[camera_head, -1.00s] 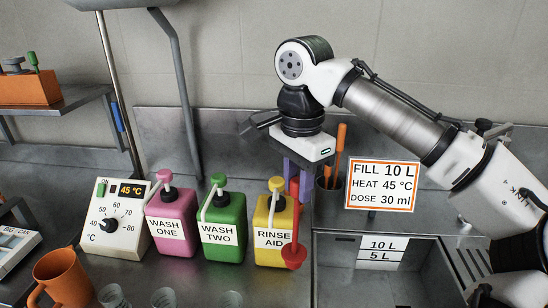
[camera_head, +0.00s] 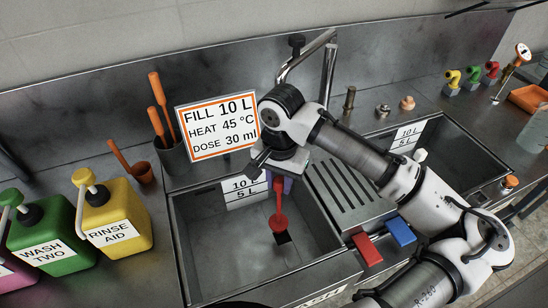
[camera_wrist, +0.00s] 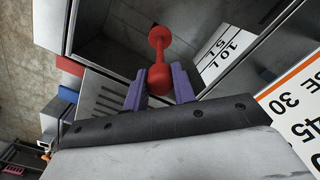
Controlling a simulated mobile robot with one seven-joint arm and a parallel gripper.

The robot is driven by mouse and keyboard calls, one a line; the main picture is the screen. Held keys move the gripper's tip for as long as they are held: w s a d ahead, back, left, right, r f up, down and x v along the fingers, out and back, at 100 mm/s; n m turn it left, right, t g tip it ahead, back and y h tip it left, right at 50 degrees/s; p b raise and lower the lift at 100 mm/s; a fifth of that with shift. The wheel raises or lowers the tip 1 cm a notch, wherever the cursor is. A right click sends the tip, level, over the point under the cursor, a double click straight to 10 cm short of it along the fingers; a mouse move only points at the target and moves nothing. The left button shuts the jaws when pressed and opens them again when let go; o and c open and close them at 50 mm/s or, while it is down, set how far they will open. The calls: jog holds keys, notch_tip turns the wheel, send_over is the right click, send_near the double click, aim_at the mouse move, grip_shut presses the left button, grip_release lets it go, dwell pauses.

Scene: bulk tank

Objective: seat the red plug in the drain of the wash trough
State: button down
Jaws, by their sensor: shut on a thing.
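My gripper (camera_head: 279,184) is shut on the red plug (camera_head: 278,221), which hangs stem-down with its wide end lowest. In the wrist view my gripper (camera_wrist: 160,88) has its purple fingers either side of the knob of the plug (camera_wrist: 158,38). The wash trough (camera_head: 205,262) is the left steel basin, with partly visible lettering on its front rim. The plug appears above the floor; the exact gap is unclear.
A ribbed drainboard (camera_head: 338,188) and a second basin (camera_head: 455,155) lie to the right. A red block (camera_head: 367,249) and a blue block (camera_head: 400,231) sit on the front ledge. A sign (camera_head: 218,125) and a tap (camera_head: 328,75) stand behind. The yellow bottle (camera_head: 113,222) is left.

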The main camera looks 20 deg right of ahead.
jog(key=shift+d+f, duration=0.55)
jog(key=shift+d, duration=0.1)
jog(key=shift+s+a+r+p, duration=0.1)
jog(key=shift+p, duration=0.2)
notch_tip(320, 180, down, 6)
jog(key=b, duration=0.4)
jog(key=shift+f+b, duration=0.35)
jog(key=shift+f, duration=0.3)
jog(key=c, duration=1.1)
grip_release()
jog(key=shift+r, duration=0.1)
notch_tip(320, 180, up, 14)
jog(key=shift+f+b, duration=0.2)
jog(key=shift+b, duration=0.2)
